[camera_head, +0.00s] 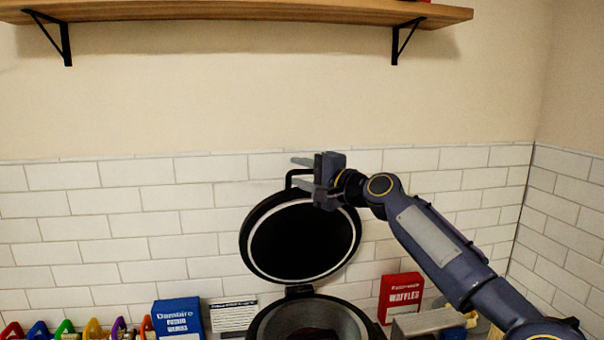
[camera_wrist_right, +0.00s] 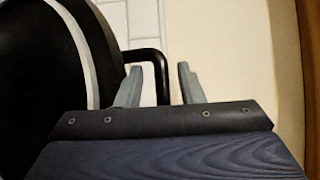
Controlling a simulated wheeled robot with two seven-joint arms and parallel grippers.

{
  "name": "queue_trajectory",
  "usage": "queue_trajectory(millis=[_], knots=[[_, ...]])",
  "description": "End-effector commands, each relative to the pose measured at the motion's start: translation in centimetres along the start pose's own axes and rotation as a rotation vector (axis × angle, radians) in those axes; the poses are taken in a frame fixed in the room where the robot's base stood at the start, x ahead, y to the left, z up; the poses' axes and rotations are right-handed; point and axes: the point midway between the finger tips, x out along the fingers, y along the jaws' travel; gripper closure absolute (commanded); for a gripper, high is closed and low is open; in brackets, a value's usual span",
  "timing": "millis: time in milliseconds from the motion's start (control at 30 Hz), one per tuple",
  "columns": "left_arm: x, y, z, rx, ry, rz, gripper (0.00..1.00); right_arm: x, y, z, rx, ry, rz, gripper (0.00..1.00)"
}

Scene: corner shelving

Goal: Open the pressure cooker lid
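The pressure cooker (camera_head: 310,315) stands at the bottom centre of the head view, its dark inside showing. Its round black lid (camera_head: 300,240) with a pale ring is raised nearly upright behind the pot, its underside facing me. The lid's black bar handle (camera_head: 290,178) is at its upper edge; it also shows in the right wrist view (camera_wrist_right: 161,75). My right gripper (camera_head: 297,172) is at the handle, fingers apart. In the right wrist view the handle passes between the fingers with a gap to the right one. My left gripper is out of view.
A red waffles box (camera_head: 400,296) stands right of the pot, a blue box (camera_head: 179,318) left of it. Several coloured items line the lower left. A tiled wall (camera_head: 130,225) is behind, and a wooden shelf (camera_head: 230,10) is above.

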Motion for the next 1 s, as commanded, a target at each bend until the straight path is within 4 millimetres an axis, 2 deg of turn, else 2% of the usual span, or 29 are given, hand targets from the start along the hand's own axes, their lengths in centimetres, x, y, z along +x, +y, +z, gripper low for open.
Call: queue_trajectory(millis=[233,500,633,767,1000], knots=[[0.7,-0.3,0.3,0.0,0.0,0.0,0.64,-0.9,0.2,-0.2,0.0,0.003,-0.002,0.66],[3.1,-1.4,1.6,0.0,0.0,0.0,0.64,-5.5,0.5,-0.1,-0.001,0.003,-0.001,0.66],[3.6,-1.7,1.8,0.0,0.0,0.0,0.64,-7.1,0.2,-0.1,0.0,0.002,-0.002,0.66],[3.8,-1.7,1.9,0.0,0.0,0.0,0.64,-7.8,0.1,0.0,0.0,0.001,0.0,0.66],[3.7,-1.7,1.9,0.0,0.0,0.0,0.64,-7.8,0.0,0.0,0.0,0.0,0.0,0.66]])
